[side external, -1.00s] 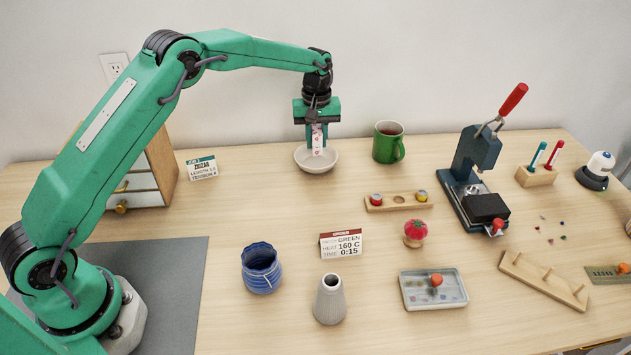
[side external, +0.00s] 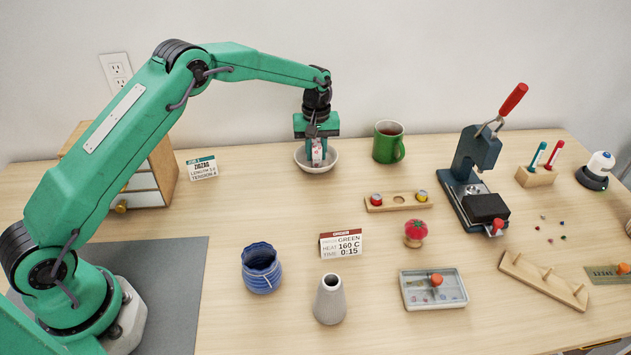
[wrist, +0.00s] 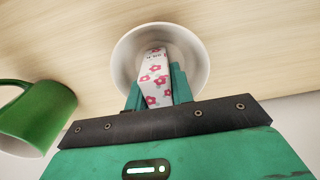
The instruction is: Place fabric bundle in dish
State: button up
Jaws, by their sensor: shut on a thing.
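The fabric bundle (wrist: 154,82) is white with pink-red flowers. It also shows as a small pale strip in the side external view (side external: 317,152). My gripper (side external: 317,160) points down and is shut on the bundle; its green fingers flank the bundle in the wrist view (wrist: 156,85). The dish (side external: 301,160) is a round, pale bowl on the table, directly under my gripper. In the wrist view the dish (wrist: 127,60) surrounds the bundle's far end. The bundle's lower end is within the dish's outline; whether it touches the dish's bottom I cannot tell.
A green mug (side external: 388,143) stands close to the right of the dish; it also shows in the wrist view (wrist: 28,118). A wooden holder (side external: 398,201) and a pincushion (side external: 415,233) sit nearer the front. The table in front of the dish is clear.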

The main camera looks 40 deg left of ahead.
aim_at(316, 141)
jog(key=shift+f, duration=0.1)
jog(key=o, duration=1)
jog(key=shift+c, duration=0.2)
notch_tip(316, 141, up, 12)
jog(key=shift+f, duration=0.25)
jog(key=shift+r, duration=0.35)
